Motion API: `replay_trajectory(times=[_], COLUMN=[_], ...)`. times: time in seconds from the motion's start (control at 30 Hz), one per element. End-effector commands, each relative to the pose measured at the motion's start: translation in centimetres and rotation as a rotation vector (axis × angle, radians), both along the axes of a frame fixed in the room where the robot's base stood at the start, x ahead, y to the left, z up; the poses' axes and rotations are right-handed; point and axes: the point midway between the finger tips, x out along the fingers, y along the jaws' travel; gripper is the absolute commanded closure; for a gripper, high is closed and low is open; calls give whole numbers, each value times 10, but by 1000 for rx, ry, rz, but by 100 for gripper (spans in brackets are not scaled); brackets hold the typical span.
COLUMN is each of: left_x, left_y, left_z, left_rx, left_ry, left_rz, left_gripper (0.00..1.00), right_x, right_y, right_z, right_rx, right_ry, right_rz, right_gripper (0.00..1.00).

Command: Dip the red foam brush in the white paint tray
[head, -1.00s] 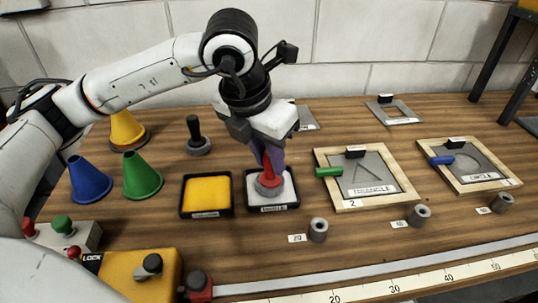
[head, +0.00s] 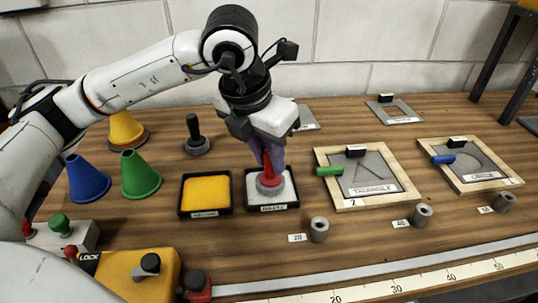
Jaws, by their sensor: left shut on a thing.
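The red foam brush (head: 268,172) stands upright with its grey round base in the white paint tray (head: 289,204). The tray is black-rimmed, with white paint inside and a label on its front edge. My left gripper (head: 266,156) is above the tray, shut on the red handle of the brush. The brush base looks to rest on or in the paint; the exact contact is hard to tell. My right gripper is not in the head view.
A yellow paint tray (head: 206,194) sits just left. A black-handled brush (head: 197,137) stands behind it. Blue (head: 89,180), green (head: 140,177) and yellow (head: 126,130) cones are at left. Framed stencils (head: 368,177) lie right. Grey cylinders (head: 318,230) and a ruler (head: 390,287) are in front.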

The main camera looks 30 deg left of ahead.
Motion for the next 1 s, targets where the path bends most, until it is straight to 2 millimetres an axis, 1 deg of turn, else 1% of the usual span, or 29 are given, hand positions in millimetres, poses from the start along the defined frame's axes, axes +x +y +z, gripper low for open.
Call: replay_trajectory(times=[0.5,1.0], left_x=[0,0], left_y=[0,0], left_z=[-6,-6], left_rx=[-1,0], left_ry=[0,0], left_rz=[0,0], left_gripper=[96,96], right_x=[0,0], right_y=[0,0], right_z=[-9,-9], right_rx=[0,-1], right_ry=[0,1], right_rz=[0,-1], right_gripper=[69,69])
